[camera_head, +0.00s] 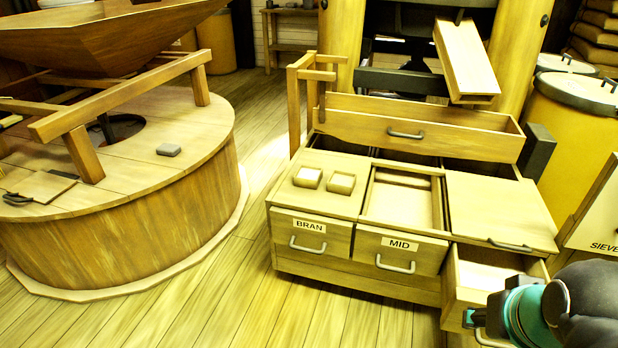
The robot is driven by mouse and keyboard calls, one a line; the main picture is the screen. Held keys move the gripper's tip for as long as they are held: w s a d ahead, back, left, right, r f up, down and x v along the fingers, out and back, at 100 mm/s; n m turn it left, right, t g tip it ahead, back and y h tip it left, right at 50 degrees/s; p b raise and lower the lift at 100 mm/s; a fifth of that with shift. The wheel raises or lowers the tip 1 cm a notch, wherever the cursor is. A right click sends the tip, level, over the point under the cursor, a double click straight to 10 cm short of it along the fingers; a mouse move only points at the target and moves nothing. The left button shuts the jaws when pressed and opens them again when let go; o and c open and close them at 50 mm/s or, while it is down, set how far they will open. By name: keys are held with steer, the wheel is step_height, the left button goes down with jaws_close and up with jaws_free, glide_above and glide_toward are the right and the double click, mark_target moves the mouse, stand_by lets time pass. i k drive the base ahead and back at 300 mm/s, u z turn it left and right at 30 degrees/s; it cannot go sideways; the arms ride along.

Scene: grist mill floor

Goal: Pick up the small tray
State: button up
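A shallow, light-wood, tray-like piece (399,205) sits in the open middle bay on top of the wooden cabinet (360,290). It looks like the small tray, but I cannot be sure. My arm, with a teal ring, enters at the lower right, in front of that drawer. My gripper (478,322) shows only in part beside the drawer front. Its fingers are not clear, so I cannot tell whether it is open or touching the drawer's handle.
A long upper drawer (415,132) lies behind, with a tilted chute (466,62) above. A round millstone casing (130,215) stands left, and yellow bins (572,135) and a SIEVE board (600,215) right. Floor is clear at front left.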

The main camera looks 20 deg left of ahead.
mark_target(310, 176)
steer(key=u, duration=2.45)
steer(key=i, duration=2.35)
steer(key=z, duration=2)
